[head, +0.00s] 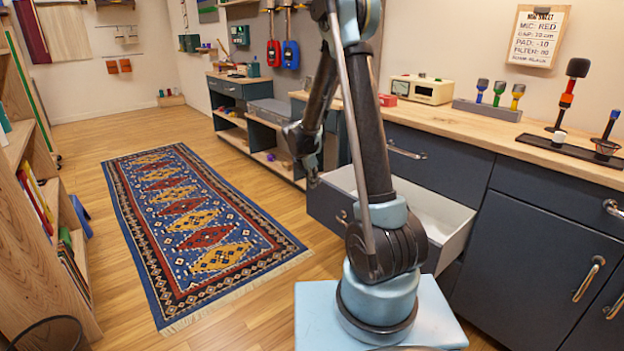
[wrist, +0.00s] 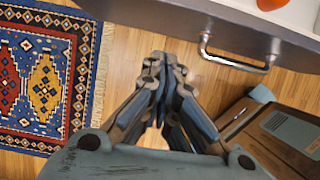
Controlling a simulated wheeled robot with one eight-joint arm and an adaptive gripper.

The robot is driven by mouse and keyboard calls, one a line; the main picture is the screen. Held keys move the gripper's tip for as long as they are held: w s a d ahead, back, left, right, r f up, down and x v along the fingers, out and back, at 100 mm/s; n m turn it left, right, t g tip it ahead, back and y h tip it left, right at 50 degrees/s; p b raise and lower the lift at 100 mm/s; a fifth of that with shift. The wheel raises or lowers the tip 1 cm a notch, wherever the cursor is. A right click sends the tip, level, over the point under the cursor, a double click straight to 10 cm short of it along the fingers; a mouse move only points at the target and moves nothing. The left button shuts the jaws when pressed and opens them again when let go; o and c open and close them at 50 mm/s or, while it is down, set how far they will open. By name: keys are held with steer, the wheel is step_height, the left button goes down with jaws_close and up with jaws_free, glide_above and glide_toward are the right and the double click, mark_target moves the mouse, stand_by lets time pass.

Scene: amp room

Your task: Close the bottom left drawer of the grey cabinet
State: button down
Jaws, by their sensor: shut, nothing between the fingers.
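The grey cabinet (head: 535,255) stands along the right wall in the head view, with dark fronts and a wooden top. Its lower left drawer (head: 455,219) is pulled out, and my arm hides part of it. In the wrist view the dark drawer front (wrist: 185,18) crosses the top, with its metal handle (wrist: 238,62) right of my fingertips. My gripper (wrist: 165,62) is shut and empty, in front of the drawer front and apart from the handle. In the head view my gripper (head: 313,178) is just by the drawer's outer left end. I cannot tell whether it touches.
A patterned rug (head: 195,225) lies on the wooden floor, left of my base. A low shelf unit (head: 262,140) stands beyond the drawer. An orange item (wrist: 271,4) shows behind the drawer front. A bookshelf (head: 45,210) lines the left side. The floor before the drawer is clear.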

mark_target(324, 186)
steer(key=shift+w+d+f, duration=0.6)
steer(key=shift+d+f, duration=0.2)
steer(key=shift+f, duration=0.05)
steer(key=shift+w+d+f, duration=0.55)
steer(key=shift+d+f, duration=0.25)
steer(key=shift+w+d+f, duration=0.6)
steer(key=shift+d+f, duration=0.2)
steer(key=shift+f, duration=0.05)
